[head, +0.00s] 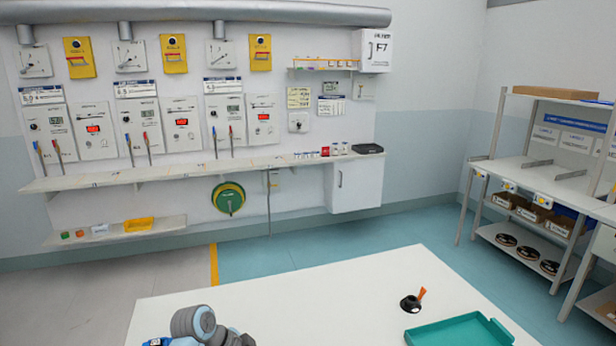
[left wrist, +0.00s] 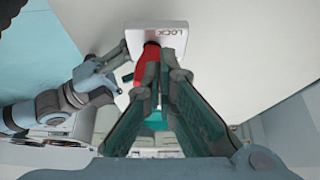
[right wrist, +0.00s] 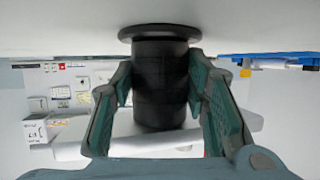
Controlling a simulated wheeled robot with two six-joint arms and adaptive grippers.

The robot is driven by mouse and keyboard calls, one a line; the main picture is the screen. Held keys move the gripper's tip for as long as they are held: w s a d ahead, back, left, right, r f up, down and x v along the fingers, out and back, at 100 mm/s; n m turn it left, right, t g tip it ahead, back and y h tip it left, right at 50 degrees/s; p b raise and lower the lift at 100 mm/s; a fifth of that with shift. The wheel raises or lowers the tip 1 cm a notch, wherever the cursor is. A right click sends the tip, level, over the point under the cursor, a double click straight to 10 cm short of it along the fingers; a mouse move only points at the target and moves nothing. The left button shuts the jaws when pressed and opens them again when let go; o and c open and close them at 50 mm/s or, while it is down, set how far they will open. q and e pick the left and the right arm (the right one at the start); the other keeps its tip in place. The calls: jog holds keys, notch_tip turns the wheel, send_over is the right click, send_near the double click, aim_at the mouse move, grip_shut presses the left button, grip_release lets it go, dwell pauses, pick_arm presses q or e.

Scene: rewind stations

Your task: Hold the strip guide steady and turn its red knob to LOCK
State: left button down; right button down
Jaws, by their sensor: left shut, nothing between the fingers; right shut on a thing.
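In the left wrist view a white plate (left wrist: 174,36) reads LOCK, and a long red knob (left wrist: 151,58) lies by its lower left edge. My left gripper (left wrist: 164,72) is shut and empty, its fingertips right beside the red knob and partly hiding it; contact is unclear. In the right wrist view my right gripper (right wrist: 160,85) is shut on a black cylinder (right wrist: 160,70) with a wide flange, under a pale surface. It looks like part of the strip guide, though I cannot see how they join. The head view shows neither gripper.
In the head view a white table (head: 300,275) holds a teal tray (head: 458,333) and a black round base with an orange lever (head: 421,294). A wall panel with a shelf (head: 215,166) stands behind. Shelving (head: 540,172) stands at the right.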

pick_arm(q)
jog(key=shift+s, duration=0.45)
jog(key=shift+s+d, duration=0.2)
jog(key=shift+s, duration=0.1)
jog(key=shift+s+d, duration=0.1)
jog(key=shift+s, duration=0.15)
dwell(0.3)
